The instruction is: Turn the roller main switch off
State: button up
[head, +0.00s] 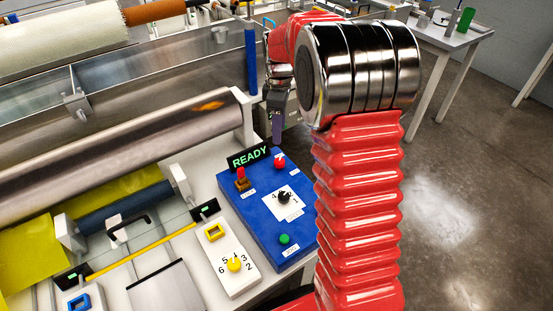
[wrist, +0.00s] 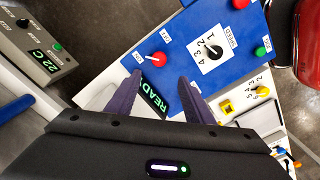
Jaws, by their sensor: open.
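A blue control panel (head: 262,222) carries a red rotary knob with a white pointer (head: 280,162) near its back edge, seen also in the wrist view (wrist: 157,60).
A green READY display (head: 249,157) stands upright close by. A black numbered dial (head: 284,197) and a green button (head: 285,239) are on the panel. A white panel (head: 230,250) with yellow controls lies at left. A steel roller (head: 130,150) runs behind it.

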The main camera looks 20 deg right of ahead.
aim_at(280, 161)
jog(key=shift+d, duration=0.2)
notch_tip(280, 161, down, 14)
jog(key=shift+r, duration=0.1)
dwell(0.8)
jog(key=shift+c, duration=0.6)
